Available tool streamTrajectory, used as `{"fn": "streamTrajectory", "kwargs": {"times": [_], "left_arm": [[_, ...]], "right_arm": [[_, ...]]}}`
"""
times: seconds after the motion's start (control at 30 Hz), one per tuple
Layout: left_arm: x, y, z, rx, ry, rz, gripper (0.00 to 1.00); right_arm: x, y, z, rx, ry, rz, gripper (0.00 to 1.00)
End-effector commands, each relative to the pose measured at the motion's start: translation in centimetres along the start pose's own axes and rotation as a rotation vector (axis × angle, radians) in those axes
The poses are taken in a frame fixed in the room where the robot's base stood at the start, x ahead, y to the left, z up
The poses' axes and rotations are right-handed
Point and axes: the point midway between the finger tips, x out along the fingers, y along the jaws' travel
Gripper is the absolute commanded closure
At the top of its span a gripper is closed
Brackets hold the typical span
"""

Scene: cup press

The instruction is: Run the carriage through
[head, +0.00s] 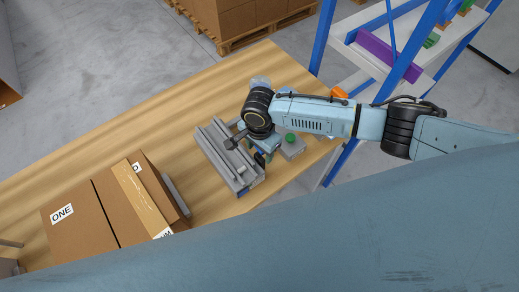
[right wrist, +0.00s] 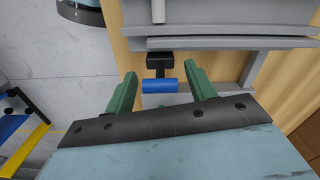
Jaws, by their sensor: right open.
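The grey carriage device (head: 222,150) stands near the right end of the wooden table, with long parallel rails and a dark bar across them. My right gripper (head: 262,156) is low at its right side, partly hidden by my wrist. In the right wrist view a blue handle (right wrist: 159,86) on a black mount (right wrist: 159,63) sticks out from the grey frame (right wrist: 215,42). My right gripper (right wrist: 161,76) is open, its green fingers on either side of the handle with gaps showing. My left gripper is not in view.
A grey box with a green button (head: 290,138) sits right of the device, close to my right wrist. Cardboard boxes (head: 83,222), one labelled ONE, stand at the table's left. A blue-framed shelf (head: 415,50) is beyond the right end. The far left table surface (head: 120,125) is clear.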

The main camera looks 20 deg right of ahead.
Motion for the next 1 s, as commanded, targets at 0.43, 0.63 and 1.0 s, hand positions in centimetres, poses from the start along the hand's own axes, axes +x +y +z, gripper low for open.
{"fn": "streamTrajectory", "kwargs": {"times": [0.43, 0.63, 1.0], "left_arm": [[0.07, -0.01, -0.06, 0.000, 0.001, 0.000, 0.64], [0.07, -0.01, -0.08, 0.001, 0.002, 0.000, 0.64], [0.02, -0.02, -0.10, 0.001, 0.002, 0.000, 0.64]], "right_arm": [[0.78, -0.02, 0.01, -0.001, 0.000, -0.001, 0.50], [0.77, -0.02, 0.01, -0.001, 0.000, -0.001, 0.76], [0.75, -0.15, 0.06, -0.002, -0.001, -0.001, 1.00]]}}
